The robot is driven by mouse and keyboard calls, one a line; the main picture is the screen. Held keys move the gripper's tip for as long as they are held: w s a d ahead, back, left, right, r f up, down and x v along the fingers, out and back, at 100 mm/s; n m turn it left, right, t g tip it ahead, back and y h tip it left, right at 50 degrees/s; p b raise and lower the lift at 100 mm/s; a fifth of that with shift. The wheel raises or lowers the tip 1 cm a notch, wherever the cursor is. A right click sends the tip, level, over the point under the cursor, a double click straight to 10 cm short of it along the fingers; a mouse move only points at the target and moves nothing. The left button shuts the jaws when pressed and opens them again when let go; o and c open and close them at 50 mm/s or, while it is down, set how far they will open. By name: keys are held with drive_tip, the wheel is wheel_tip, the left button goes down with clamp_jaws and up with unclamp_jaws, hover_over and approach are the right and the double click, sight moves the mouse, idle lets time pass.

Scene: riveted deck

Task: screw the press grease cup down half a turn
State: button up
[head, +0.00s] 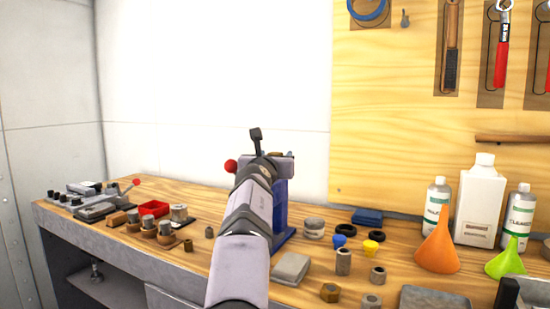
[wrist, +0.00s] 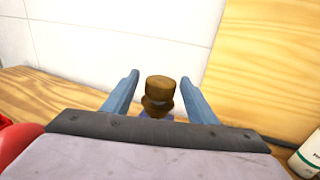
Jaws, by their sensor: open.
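The grease cup (wrist: 160,88) is a brown, brass-like cap with a round top and a wider collar below. In the wrist view it stands between the two blue-grey fingers of my gripper (wrist: 160,77). The fingers are open, with a visible gap on each side of the cup. The blue press (head: 284,205) stands on the bench in the head view, partly behind my arm. A little blue shows just below the cup in the wrist view.
A red ball knob (head: 231,166) sticks out left of my wrist. Several metal parts, a red tray (head: 154,209), an orange funnel (head: 438,248) and white bottles (head: 480,205) crowd the bench. A wooden tool board (head: 400,130) stands behind.

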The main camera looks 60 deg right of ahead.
drive_tip(key=shift+a, duration=0.1)
drive_tip(key=shift+b+v, duration=1.1)
drive_tip(key=shift+v, duration=2.45)
drive_tip(key=shift+r, duration=0.15)
